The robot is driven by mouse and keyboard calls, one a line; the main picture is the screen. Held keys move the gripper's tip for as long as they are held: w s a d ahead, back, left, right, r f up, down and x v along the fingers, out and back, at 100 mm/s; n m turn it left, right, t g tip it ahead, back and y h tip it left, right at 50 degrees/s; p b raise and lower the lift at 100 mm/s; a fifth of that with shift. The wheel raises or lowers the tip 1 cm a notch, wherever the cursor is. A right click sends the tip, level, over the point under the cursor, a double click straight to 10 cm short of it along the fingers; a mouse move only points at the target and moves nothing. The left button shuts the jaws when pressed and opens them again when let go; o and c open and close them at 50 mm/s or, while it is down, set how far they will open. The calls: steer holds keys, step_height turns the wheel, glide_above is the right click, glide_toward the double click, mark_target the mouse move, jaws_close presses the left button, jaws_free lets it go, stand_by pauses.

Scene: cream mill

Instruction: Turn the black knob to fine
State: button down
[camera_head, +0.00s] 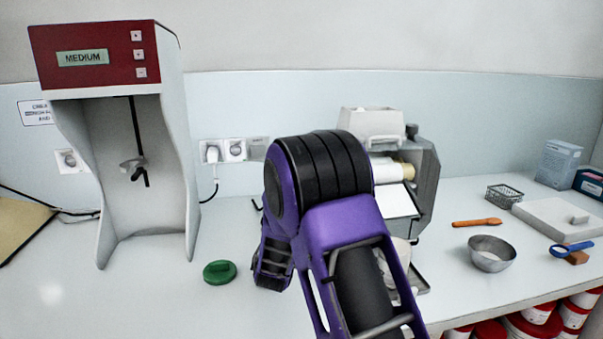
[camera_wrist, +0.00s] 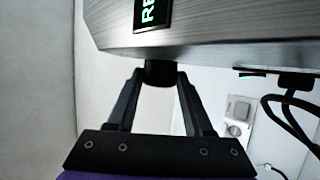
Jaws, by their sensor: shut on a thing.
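The black knob (camera_wrist: 160,74) sits at the lower edge of a brushed grey housing (camera_wrist: 220,30) in the wrist view. My gripper (camera_wrist: 158,80) is shut on the knob, one finger on each side. A dark display (camera_wrist: 152,12) with green letters, cut off at "RE", is above it. No fine mark or pointer is readable. In the head view, my purple arm hides my gripper and the knob. The grey and white mill (camera_head: 424,165) stands behind my arm, partly covered.
A mixer stand (camera_head: 88,65) with a red panel reading "MEDIUM" is at left. A green disc (camera_head: 220,272) lies on the counter. A steel bowl (camera_head: 491,254), orange spoon (camera_head: 477,223) and wire basket (camera_head: 503,196) are at right. A wall socket (camera_wrist: 238,109) shows in the wrist view.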

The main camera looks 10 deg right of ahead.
steer(key=shift+d+f+m+h, duration=0.1)
steer(key=shift+d+m+h, duration=0.05)
steer(key=shift+m+h, duration=0.4)
steer(key=shift+c, duration=1.5)
jaws_free()
steer(key=shift+s+f, duration=0.15)
steer(key=shift+f, duration=0.05)
steer(key=s+a, duration=0.7)
steer(key=s, duration=0.3)
steer(key=shift+s+f, duration=0.15)
steer(key=shift+s, duration=0.1)
